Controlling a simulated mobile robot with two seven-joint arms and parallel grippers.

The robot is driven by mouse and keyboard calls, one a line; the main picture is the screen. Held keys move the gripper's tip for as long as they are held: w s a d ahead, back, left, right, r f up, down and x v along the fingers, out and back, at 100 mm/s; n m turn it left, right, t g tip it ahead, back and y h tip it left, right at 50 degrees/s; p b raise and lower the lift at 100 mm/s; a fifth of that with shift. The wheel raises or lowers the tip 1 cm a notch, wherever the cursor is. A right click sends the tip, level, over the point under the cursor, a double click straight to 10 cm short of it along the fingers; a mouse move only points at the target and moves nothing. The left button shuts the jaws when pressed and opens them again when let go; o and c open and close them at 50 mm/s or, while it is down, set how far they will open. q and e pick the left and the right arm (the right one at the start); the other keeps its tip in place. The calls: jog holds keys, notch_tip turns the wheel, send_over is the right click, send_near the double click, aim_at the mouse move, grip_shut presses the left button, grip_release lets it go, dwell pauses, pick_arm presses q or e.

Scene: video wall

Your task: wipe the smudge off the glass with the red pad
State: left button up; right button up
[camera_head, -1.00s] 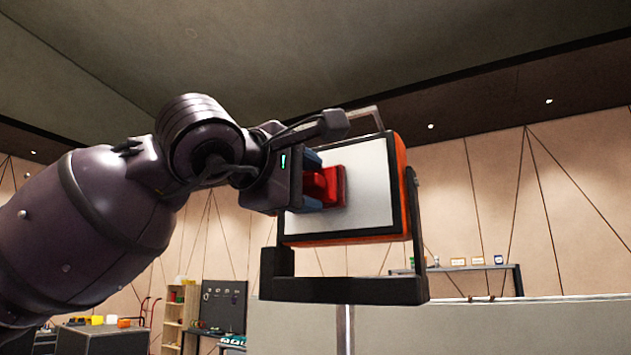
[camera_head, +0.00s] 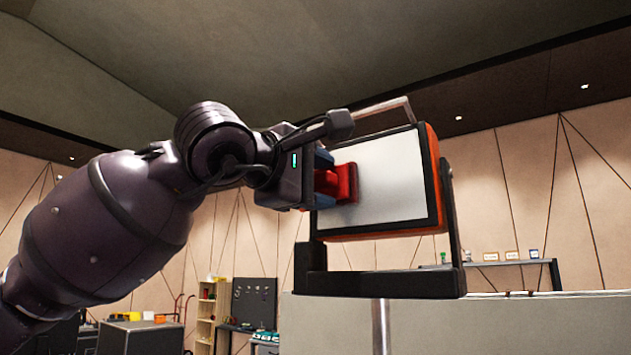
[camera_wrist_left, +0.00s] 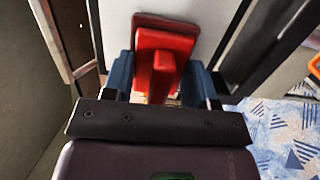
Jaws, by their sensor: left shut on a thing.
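The red pad (camera_head: 345,183) is at the left part of the pale glass (camera_head: 395,180), its flat face at or very near the surface; I cannot tell if it touches. My left gripper (camera_head: 325,180) is shut on the pad's handle, which shows between blue fingers in the left wrist view (camera_wrist_left: 164,75). The glass sits in a black and orange frame on a dark bracket (camera_head: 380,284). I see no smudge on the bare glass; the area behind the pad and gripper is hidden. My right gripper is not in view.
A metal handle (camera_head: 380,108) arches over the frame's top. A pale panel (camera_head: 500,322) stands below the bracket. Shelves (camera_head: 206,315) and a bench with small items (camera_head: 510,262) are farther back. The space right of the frame is open.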

pick_arm(q)
jog(key=shift+s+d, duration=0.6)
jog(key=shift+d, duration=0.25)
jog(key=shift+s+d, duration=0.65)
jog(key=shift+d, duration=0.2)
jog(key=shift+s+d, duration=0.6)
jog(key=shift+d, duration=0.25)
jog(key=shift+s+d, duration=0.25)
jog(key=shift+d, duration=0.1)
jog(key=shift+s+d+b, duration=0.1)
jog(key=shift+b, duration=0.2)
jog(key=shift+s+d, duration=0.5)
jog(key=shift+d, duration=0.2)
jog(key=shift+s+d, duration=0.45)
jog(key=shift+d, duration=0.2)
jog(key=shift+w+a, duration=0.1)
jog(key=shift+w+a+b, duration=0.2)
jog(key=shift+w+a, duration=0.65)
jog(key=shift+a, duration=0.3)
jog(key=shift+w+a+b, duration=0.15)
jog(key=shift+w+a, duration=0.65)
jog(key=shift+a, duration=0.35)
jog(key=shift+w+a, duration=0.85)
jog(key=shift+a, duration=0.3)
jog(key=shift+w+a, duration=0.8)
jog(key=shift+a, duration=0.3)
